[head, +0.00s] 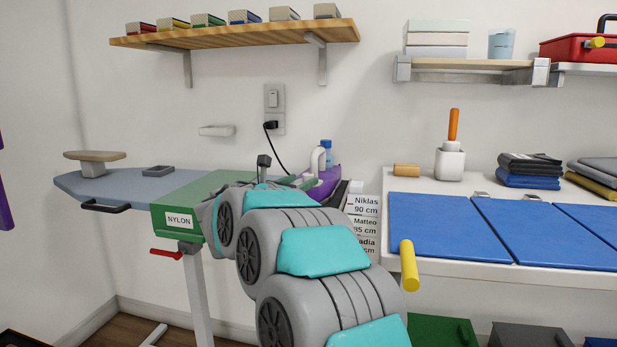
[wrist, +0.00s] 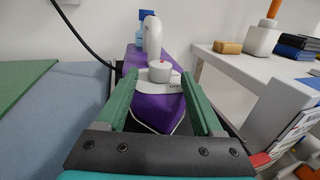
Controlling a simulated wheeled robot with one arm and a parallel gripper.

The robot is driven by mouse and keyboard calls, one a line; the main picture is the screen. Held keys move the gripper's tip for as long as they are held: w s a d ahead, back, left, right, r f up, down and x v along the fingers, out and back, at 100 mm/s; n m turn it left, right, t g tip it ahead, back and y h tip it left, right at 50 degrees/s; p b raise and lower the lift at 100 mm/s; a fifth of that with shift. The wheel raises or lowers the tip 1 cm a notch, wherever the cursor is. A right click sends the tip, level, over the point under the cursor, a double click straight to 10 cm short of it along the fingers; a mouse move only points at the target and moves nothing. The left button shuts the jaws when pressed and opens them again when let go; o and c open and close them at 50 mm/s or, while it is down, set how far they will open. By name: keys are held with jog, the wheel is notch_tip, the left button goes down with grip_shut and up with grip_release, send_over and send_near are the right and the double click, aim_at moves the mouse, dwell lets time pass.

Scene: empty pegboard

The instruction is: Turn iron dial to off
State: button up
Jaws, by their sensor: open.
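The iron (wrist: 152,108) is purple with a white handle and stands ahead of my gripper in the wrist view. Its white round dial (wrist: 160,70) has a small red mark at its right side and sits on a pale plate with lettering too small to read. My gripper (wrist: 160,77) is open, with one green finger on each side of the dial. I cannot tell whether either finger touches it. In the head view the iron (head: 328,183) is partly hidden behind my arm, and its dial cannot be made out.
The ironing board (head: 140,184) carries a green cloth (head: 185,200) labelled NYLON. A black cord (head: 277,150) runs from the wall socket (head: 274,108) down towards the iron. A white table (head: 405,184) with blue panels stands to the right, beside a sign with names (head: 363,222).

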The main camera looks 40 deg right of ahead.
aim_at(305, 179)
jog(key=shift+x, duration=2.3)
grip_shut()
